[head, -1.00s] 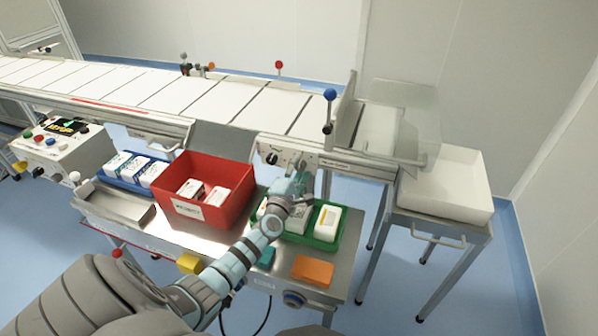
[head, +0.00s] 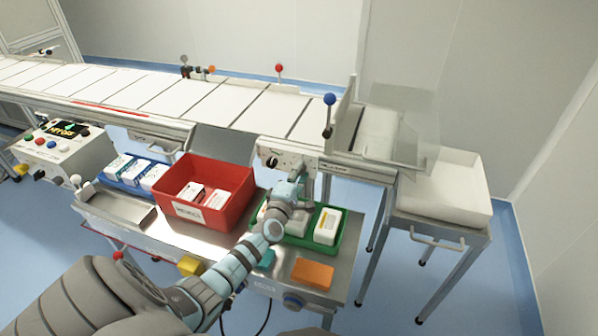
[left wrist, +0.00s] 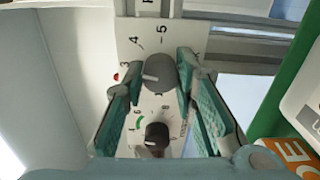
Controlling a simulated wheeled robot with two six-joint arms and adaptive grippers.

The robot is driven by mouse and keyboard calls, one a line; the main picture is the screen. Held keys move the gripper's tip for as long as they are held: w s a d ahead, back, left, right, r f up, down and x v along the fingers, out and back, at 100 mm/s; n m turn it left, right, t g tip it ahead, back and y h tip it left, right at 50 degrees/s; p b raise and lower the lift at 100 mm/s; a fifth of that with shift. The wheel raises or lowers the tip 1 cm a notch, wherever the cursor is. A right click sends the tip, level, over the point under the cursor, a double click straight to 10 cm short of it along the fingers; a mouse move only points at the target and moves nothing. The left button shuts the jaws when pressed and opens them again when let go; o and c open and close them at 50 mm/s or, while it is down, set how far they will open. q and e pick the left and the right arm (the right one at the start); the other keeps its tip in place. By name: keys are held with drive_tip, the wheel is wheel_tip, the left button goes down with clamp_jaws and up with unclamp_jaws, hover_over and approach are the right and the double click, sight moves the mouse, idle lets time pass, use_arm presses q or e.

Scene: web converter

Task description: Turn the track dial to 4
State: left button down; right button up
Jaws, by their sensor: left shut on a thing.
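The track dial is a grey round knob (left wrist: 160,72) on a pale panel (left wrist: 133,28) in the left wrist view. Its white mark points to the left, and the printed figures 3, 4 and 5 lie around it. My left gripper (left wrist: 157,78) has one teal-padded finger on each side of this knob and is shut on it. In the head view my left gripper (head: 297,177) is at the front of the panel (head: 293,159) under the conveyor and hides the dial. My right gripper is not in view.
A second, black knob (left wrist: 157,133) is close by on the panel. A red bin (head: 230,205) stands left of my gripper, and a green tray (head: 341,238) with white boxes lies beneath it. The conveyor (head: 215,100) runs above.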

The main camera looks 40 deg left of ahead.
use_arm(q)
drive_tip(key=shift+m+p, duration=1.05)
drive_tip(key=shift+m, duration=2.15)
drive_tip(key=shift+f, duration=0.1)
drive_tip(key=c, duration=1.3)
unclamp_jaws()
drive_tip(key=v, duration=1.2)
drive_tip(key=shift+d, duration=0.1)
